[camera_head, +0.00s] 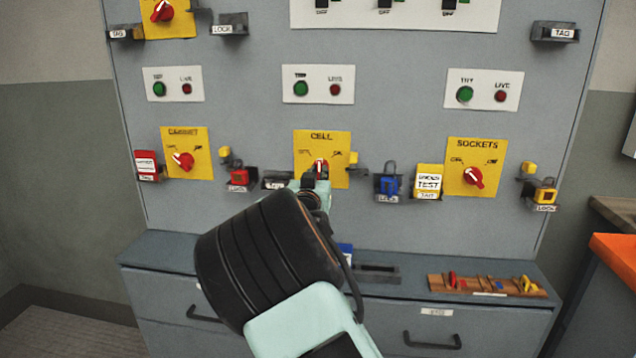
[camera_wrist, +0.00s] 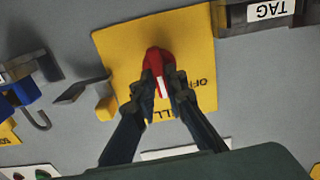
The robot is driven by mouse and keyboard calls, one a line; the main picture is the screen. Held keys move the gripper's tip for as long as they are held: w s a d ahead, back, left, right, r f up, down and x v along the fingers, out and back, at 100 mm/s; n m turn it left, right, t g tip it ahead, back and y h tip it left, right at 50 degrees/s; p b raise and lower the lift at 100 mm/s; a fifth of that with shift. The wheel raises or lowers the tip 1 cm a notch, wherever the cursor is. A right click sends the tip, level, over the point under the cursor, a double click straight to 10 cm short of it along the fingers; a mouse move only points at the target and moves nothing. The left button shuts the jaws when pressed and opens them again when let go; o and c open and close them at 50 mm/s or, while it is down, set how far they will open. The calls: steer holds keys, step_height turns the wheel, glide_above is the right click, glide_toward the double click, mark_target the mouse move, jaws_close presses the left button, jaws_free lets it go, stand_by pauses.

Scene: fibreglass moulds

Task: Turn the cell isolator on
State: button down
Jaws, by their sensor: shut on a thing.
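The cell isolator is a yellow plate marked CELL (camera_head: 336,142) at the middle of the grey panel, with a red knob (camera_head: 321,164). My gripper (camera_head: 317,173) reaches up to this knob from below and partly covers it and the plate's lower left. In the wrist view, the yellow plate (camera_wrist: 118,60) appears turned over, and both fingers of my gripper (camera_wrist: 161,88) are closed around the red knob (camera_wrist: 154,58). A white mark on the knob points roughly towards the CELL lettering. The OFF label shows at the right there; the ON label is hidden by the fingers.
Cabinet isolator (camera_head: 185,153) and sockets isolator (camera_head: 477,166) flank the cell plate. A ledge (camera_head: 400,262) below carries a wooden board (camera_head: 487,287).

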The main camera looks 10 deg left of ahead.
steer(key=m+b, duration=0.6)
steer(key=m, duration=0.3)
steer(key=shift+d+f+b, duration=0.1)
steer(key=shift+b, duration=0.25)
steer(key=shift+m, duration=0.3)
steer(key=c, duration=2)
jaws_free()
steer(key=shift+o, duration=0.2)
steer(key=shift+s, duration=0.15)
steer(key=s, duration=1.1)
steer(key=shift+s+a, duration=0.25)
steer(key=shift+s, duration=0.15)
